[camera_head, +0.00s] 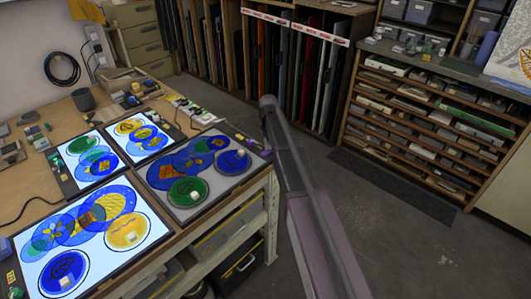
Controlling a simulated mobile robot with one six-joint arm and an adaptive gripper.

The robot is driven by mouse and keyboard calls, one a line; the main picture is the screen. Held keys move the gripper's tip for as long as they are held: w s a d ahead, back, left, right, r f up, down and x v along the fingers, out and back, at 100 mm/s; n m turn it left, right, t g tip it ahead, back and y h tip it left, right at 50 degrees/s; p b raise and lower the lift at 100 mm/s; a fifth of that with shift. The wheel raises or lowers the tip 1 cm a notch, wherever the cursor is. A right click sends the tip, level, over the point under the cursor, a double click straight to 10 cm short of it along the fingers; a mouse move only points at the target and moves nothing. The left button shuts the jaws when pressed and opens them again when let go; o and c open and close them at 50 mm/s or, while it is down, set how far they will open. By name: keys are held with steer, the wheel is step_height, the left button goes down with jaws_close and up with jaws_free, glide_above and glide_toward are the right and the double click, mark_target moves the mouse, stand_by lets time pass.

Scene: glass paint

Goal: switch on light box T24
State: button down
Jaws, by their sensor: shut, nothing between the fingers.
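Several flat light boxes lie on the wooden bench at left. One box (218,187) near the bench's right edge has a dull grey panel and looks unlit. It carries overlapping blue discs, a green disc and small pale cubes. The other boxes glow white: a large one (97,262) at front left, a small one (68,152) and another small one (113,131) behind. No label reading T24 can be made out. My arm rises from the bottom centre, right of the bench. No gripper fingers can be made out.
A dark cup (84,99) and small items stand at the back of the bench (30,195). A rack of upright sheets (300,70) and a drawer-like shelf unit (430,125) stand behind. The floor (400,240) at right is clear, with a dark mat (390,185).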

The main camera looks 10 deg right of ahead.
steer(key=shift+f+b, duration=0.3)
steer(key=shift+f, duration=0.1)
steer(key=shift+r, duration=0.2)
stand_by(0.3)
steer(key=shift+r+p, duration=3.35)
steer(key=shift+p, duration=0.2)
steer(key=s+m, duration=0.1)
steer(key=s, duration=2.8)
